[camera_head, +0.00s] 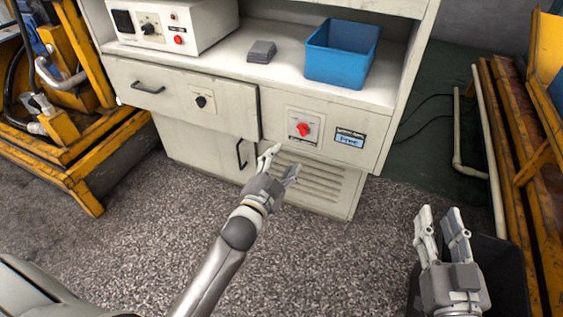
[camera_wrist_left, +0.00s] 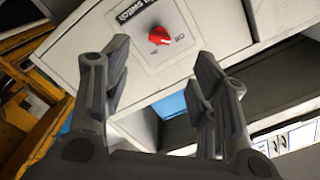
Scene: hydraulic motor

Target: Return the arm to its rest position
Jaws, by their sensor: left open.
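My left gripper (camera_head: 281,163) is open and empty in the head view, in front of the lower part of the grey cabinet (camera_head: 205,150). Its two spread fingers also show in the left wrist view (camera_wrist_left: 162,65). A red rotary switch (camera_head: 303,129) on the cabinet front is above and right of this gripper, apart from it. In the left wrist view the red knob (camera_wrist_left: 159,36) appears beyond the fingers, with nothing between them. My right gripper (camera_head: 439,212) is at the lower right of the head view, fingers apart and empty.
A blue bin (camera_head: 340,56) and a small grey stack (camera_head: 261,51) stand on the cabinet shelf, beside a white control box (camera_head: 175,24). The upper left drawer (camera_head: 180,97) sticks out slightly. Yellow frames (camera_head: 85,150) flank the cabinet.

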